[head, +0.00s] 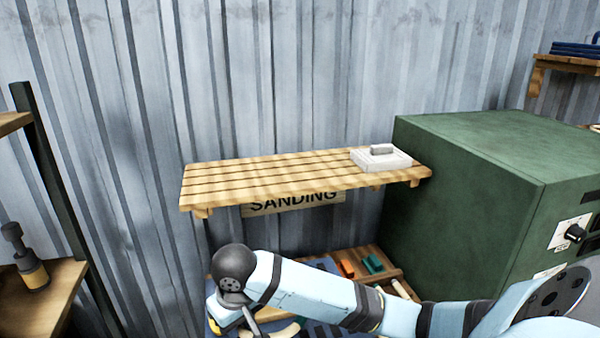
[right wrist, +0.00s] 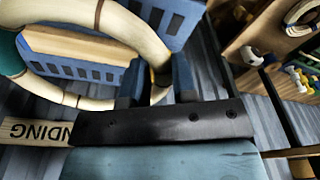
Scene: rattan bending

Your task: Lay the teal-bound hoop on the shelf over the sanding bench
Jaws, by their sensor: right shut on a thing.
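The slatted wooden shelf (head: 260,177) is on the corrugated wall above the "SANDING" sign (head: 293,202). Most of its top is bare. The pale cane hoop (right wrist: 140,38) shows in the right wrist view, with teal binding (right wrist: 8,55) at the left edge and a brown wrap near the top. My right gripper (right wrist: 158,80) is shut on the hoop's rim. In the head view my right arm reaches in from the right below the shelf, and its gripper is low and mostly hidden. My left gripper is not in view.
A white block with a grey handle (head: 381,158) sits at the shelf's right end. A green cabinet (head: 470,190) stands close to that end. Below is the sanding bench with small coloured items (head: 373,264). A dark-posted rack (head: 48,170) stands at left.

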